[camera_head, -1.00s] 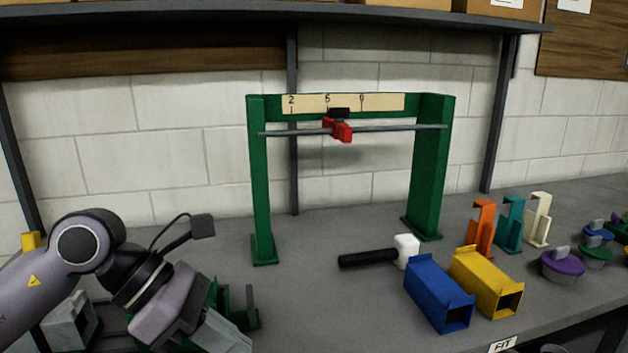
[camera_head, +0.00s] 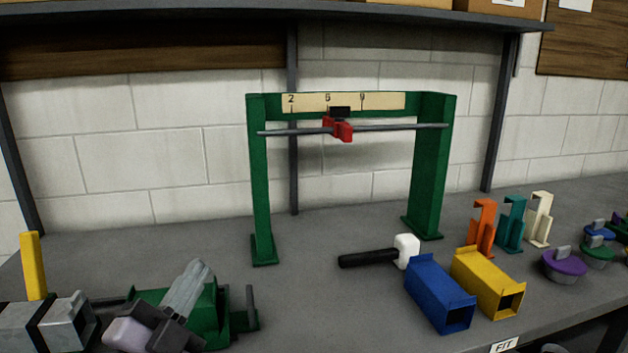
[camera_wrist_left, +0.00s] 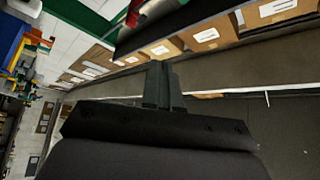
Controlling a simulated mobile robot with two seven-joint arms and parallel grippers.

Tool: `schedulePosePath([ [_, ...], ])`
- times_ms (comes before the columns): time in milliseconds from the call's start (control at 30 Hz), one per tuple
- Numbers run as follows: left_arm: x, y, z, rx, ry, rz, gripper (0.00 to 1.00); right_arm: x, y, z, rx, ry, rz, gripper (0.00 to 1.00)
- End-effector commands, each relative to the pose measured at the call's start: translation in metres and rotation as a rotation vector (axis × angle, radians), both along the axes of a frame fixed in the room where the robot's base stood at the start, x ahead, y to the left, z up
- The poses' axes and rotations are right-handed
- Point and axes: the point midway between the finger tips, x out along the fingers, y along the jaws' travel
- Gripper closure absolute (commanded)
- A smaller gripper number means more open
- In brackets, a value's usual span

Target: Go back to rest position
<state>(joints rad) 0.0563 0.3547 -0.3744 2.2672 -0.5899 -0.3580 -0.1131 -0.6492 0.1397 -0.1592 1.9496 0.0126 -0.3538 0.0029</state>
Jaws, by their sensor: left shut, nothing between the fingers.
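My left gripper (camera_head: 200,268) is low at the front left in the head view, with its pale grey fingers pointing up. It shows in front of a green bench device (camera_head: 212,312) and hides part of it; I cannot tell if they touch. In the left wrist view, the fingers (camera_wrist_left: 158,68) are together with nothing between them. My right gripper is in neither view.
A green gauge frame (camera_head: 262,185) with a red slider (camera_head: 342,131) on its rod stands mid-bench. A mallet (camera_head: 370,258), blue duct (camera_head: 438,292), yellow duct (camera_head: 487,283), several brackets and lidded pieces are to the right. A yellow upright (camera_head: 33,266) stands left.

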Motion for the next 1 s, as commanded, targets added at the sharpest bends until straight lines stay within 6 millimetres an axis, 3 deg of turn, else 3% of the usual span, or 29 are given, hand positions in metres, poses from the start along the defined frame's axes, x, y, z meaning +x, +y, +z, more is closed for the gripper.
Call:
schedulePosePath([
  [133, -0.006, 0.037, -0.073, -0.187, 0.347, 0.140, 1.00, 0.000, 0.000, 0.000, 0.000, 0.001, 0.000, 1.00],
  [233, -0.024, 0.056, -0.126, -0.295, 0.586, 0.233, 1.00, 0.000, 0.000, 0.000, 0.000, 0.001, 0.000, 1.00],
  [400, -0.080, 0.075, -0.207, -0.440, 0.982, 0.375, 1.00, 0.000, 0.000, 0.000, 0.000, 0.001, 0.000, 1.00],
  [500, -0.115, 0.078, -0.239, -0.495, 1.166, 0.437, 1.00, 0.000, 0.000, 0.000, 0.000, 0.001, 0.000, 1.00],
  [700, -0.178, 0.078, -0.278, -0.562, 1.453, 0.529, 1.00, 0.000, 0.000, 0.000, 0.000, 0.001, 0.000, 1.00],
  [867, -0.226, 0.075, -0.296, -0.596, 1.649, 0.586, 1.00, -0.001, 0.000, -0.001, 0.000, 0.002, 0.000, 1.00],
  [1000, -0.216, 0.072, -0.308, -0.610, 1.616, 0.556, 1.00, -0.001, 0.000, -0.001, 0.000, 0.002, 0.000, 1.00],
])
